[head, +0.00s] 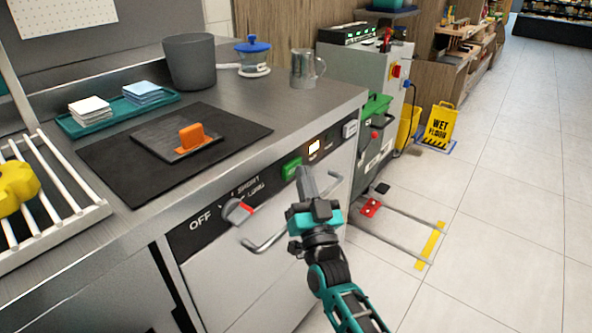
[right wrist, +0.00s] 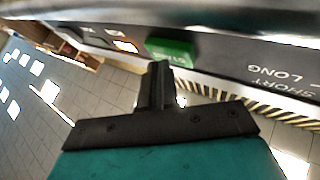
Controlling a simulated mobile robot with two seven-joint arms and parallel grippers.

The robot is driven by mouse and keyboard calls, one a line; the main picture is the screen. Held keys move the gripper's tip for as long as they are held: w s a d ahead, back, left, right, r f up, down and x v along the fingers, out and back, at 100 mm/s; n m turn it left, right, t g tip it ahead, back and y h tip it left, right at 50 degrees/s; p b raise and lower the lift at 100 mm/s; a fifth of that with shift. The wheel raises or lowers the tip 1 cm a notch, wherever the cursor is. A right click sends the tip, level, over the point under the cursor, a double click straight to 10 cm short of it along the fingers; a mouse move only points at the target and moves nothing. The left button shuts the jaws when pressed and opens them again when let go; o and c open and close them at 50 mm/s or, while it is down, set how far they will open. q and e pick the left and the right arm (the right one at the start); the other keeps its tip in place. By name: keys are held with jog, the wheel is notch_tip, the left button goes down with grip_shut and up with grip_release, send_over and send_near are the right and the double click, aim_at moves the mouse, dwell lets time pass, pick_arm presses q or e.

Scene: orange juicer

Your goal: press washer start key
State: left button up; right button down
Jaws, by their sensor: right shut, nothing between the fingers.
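The green start key (head: 291,168) sits on the dark control panel of the washer (head: 240,285), under the counter. It also shows in the right wrist view as a green block (right wrist: 172,50) with faint lettering. My right gripper (head: 306,180) is shut and empty, its fingers pointing up at the panel just right of the key in the head view. In the right wrist view the fingertips (right wrist: 160,68) lie just below the key; I cannot tell whether they touch it. My left gripper is not in view.
A dial (head: 238,210) marked OFF, SHORT and LONG is left of the key, and a lit display (head: 314,148) right of it. A bar handle (head: 262,245) juts out below the panel. A floor frame (head: 425,262) and a yellow wet-floor sign (head: 440,124) are at right.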

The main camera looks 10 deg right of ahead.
jog(key=shift+w+a+r, duration=0.15)
jog(key=shift+a, duration=0.05)
jog(key=shift+d, duration=0.1)
jog(key=shift+s+d+p, duration=0.45)
jog(key=shift+s+p, duration=0.2)
jog(key=shift+s, duration=0.15)
jog(key=s+d+p, duration=0.1)
jog(key=s, duration=0.1)
jog(key=s+d+p, duration=0.1)
jog(key=s+d, duration=0.1)
jog(key=shift+d+p, duration=0.1)
jog(key=shift+p, duration=0.2)
dwell(0.7)
